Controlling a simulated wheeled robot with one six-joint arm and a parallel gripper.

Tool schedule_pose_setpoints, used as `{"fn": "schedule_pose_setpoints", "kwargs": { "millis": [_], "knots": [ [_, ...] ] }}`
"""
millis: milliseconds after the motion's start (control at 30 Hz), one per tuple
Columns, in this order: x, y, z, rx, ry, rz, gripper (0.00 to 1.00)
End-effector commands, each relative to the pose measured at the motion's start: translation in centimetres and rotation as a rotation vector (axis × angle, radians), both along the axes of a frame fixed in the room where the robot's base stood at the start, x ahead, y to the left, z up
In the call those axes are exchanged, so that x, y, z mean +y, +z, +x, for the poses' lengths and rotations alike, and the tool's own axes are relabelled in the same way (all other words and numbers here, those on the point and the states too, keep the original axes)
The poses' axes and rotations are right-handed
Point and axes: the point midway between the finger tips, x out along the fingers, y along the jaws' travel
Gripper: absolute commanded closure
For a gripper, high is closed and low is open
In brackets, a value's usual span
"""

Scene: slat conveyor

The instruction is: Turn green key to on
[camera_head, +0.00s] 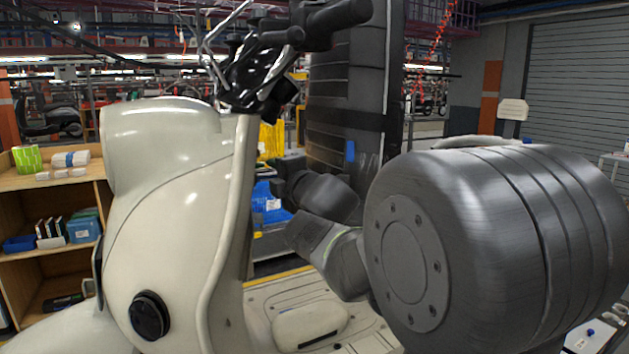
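No green key can be made out in the head view. A cream scooter (165,200) stands upright at the left, with its black handlebar (285,40) at the top. My arm reaches in from the right, and its dark far end, with my gripper (284,188), is beside the inner side of the scooter's front shield (238,190), below the handlebar. The fingers are too dark and small to tell whether they are open or shut. Whether the gripper touches the scooter cannot be told.
A wooden shelf (50,195) with small boxes and a green item (27,158) stands at the far left. The scooter's flat footboard (270,295) lies below my arm. Blue bins (268,205) and a tall dark panel (345,95) are behind.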

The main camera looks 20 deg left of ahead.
Motion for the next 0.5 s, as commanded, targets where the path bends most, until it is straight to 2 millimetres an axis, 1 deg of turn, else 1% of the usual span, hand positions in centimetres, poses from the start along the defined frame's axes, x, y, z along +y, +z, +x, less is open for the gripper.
{"fn": "schedule_pose_setpoints", "kwargs": {
  "millis": [33,100,300,500],
  "knots": [
    [0.9,-0.1,0.6,0.001,0.001,0.0,0.65],
    [2.0,-0.1,1.3,0.002,0.002,0.0,0.65],
    [4.7,-0.1,3.1,0.002,0.0,-0.001,0.65],
    [6.1,-0.1,4.1,0.001,-0.001,0.0,0.65]
  ]
}}
